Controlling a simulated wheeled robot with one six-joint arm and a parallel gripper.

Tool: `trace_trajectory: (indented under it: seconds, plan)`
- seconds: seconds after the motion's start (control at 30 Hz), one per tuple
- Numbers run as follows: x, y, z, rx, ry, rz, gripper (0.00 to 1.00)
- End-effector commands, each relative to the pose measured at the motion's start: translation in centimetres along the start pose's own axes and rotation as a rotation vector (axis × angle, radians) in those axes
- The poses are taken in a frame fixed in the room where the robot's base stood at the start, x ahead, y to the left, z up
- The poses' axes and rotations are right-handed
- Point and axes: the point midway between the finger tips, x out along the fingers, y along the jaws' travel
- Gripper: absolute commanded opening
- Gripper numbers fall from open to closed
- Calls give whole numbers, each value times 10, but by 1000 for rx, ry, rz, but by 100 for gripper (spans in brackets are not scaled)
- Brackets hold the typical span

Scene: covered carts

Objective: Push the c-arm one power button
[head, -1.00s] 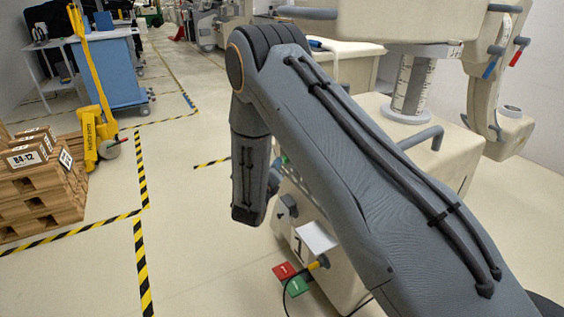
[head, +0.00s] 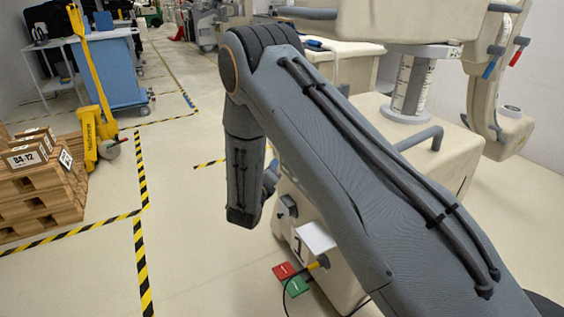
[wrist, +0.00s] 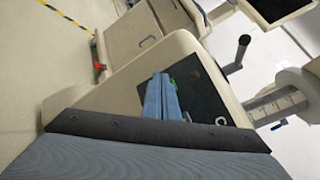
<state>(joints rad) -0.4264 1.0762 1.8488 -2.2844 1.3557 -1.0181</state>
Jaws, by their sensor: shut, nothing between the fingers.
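The c-arm one (head: 345,268) is a beige machine marked "1" at the right in the head view. Its beige body (wrist: 125,82) fills the middle of the wrist view, with a dark panel (wrist: 205,98) on it. A small green button (wrist: 172,84) shows on the panel, partly hidden by my fingers. My gripper (wrist: 160,76) is shut and empty, its blue fingertips over the panel's left end, beside the green button. I cannot tell whether they touch.
Red (head: 284,271) and green (head: 297,287) pads and a cable lie on the floor by the machine. A yellow pallet jack (head: 97,135) and a wooden pallet with boxes (head: 40,195) stand left. Taped floor between is clear.

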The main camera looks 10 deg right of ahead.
Motion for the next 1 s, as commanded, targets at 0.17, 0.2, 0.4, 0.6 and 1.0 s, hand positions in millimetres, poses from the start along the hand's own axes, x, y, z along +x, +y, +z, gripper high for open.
trace_trajectory:
  seconds: [0.17,0.2,0.4,0.6,1.0]
  plan:
    - [-11,9,9,0,-3,2,0]
    - [-14,10,11,0,-2,1,0]
    - [-26,19,20,1,-2,1,0]
    - [-37,27,28,0,-1,1,0]
    - [-40,29,29,0,-1,0,0]
